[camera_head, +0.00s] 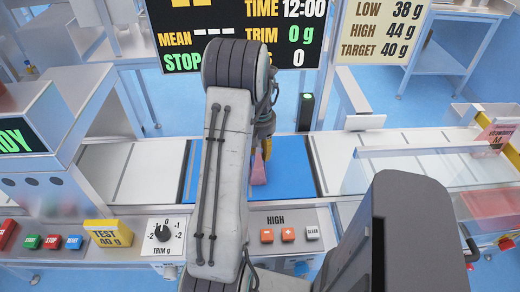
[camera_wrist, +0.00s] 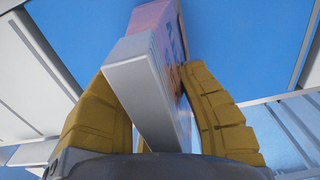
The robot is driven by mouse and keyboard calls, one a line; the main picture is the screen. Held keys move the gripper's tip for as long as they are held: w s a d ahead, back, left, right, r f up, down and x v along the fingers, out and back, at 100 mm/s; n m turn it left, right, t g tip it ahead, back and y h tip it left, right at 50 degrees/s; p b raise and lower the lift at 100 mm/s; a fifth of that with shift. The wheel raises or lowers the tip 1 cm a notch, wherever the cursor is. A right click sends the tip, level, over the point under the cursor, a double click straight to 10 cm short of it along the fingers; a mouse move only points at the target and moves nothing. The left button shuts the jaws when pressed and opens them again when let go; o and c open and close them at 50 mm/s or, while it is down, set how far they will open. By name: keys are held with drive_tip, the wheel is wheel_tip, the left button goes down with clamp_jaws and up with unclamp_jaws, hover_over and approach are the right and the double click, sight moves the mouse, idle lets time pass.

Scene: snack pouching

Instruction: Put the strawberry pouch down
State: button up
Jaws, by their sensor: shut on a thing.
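The strawberry pouch, pink with a pale end seam, shows in the head view (camera_head: 259,169) over the blue section of the belt (camera_head: 294,170). It also shows in the wrist view (camera_wrist: 150,62), rising from between the yellow fingers. My gripper (camera_head: 266,150) is shut on the pouch, a finger on each side of it in the wrist view (camera_wrist: 165,110). My arm hides much of the gripper and the left part of the blue section in the head view. I cannot tell whether the pouch touches the belt.
A clear guard (camera_head: 425,165) covers the belt at the right. A yellow TEST 40 g block (camera_head: 108,233), a trim dial (camera_head: 162,231) and several buttons sit along the front panel. A dark display (camera_head: 290,35) stands behind. White belt sections flank the blue one.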

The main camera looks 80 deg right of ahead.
drive_tip(key=o, duration=1.1)
drive_tip(key=shift+c, duration=0.2)
wheel_tip(320, 180, up, 12)
drive_tip(key=shift+f+b, duration=0.1)
drive_tip(key=shift+b, duration=0.8)
drive_tip(key=shift+r, duration=0.2)
